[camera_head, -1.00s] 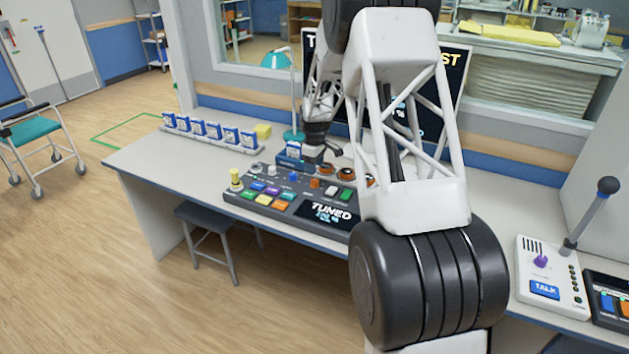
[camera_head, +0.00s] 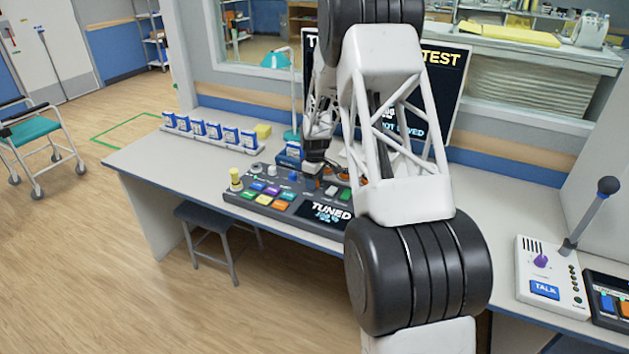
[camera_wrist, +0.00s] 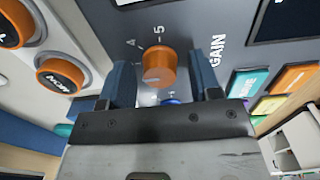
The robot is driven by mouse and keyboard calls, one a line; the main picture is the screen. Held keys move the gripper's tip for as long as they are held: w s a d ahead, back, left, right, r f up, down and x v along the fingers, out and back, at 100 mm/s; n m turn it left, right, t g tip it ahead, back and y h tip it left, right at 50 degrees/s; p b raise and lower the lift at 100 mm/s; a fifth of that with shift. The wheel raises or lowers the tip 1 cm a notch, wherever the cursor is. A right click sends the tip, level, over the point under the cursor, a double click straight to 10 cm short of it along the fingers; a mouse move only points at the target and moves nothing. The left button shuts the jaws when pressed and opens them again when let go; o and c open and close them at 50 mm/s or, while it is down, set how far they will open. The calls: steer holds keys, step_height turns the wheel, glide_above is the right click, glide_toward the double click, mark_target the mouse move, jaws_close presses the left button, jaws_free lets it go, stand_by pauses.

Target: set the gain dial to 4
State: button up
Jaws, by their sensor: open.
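The gain dial (camera_wrist: 158,66) is an orange round knob on the grey console panel (camera_wrist: 185,22), beside the printed word GAIN. The numbers 4 and 5 are printed past its upper edge in the wrist view. A pale pointer mark shows low on its face; I cannot tell which number it points to. My gripper (camera_wrist: 164,80) is open, its two blue fingers on either side of the dial with gaps visible. In the head view my gripper (camera_head: 314,166) is over the console (camera_head: 285,212), and my arm hides part of it.
A rack of blue boxes (camera_head: 213,130) stands behind the console. A monitor (camera_head: 440,85) stands at the back and a talk unit (camera_head: 548,268) at the right.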

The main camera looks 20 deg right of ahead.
steer(key=c, duration=0.9)
steer(key=shift+c, duration=0.2)
steer(key=shift+m, duration=0.4)
steer(key=m, duration=0.9)
steer(key=o, duration=0.9)
steer(key=shift+o, duration=0.2)
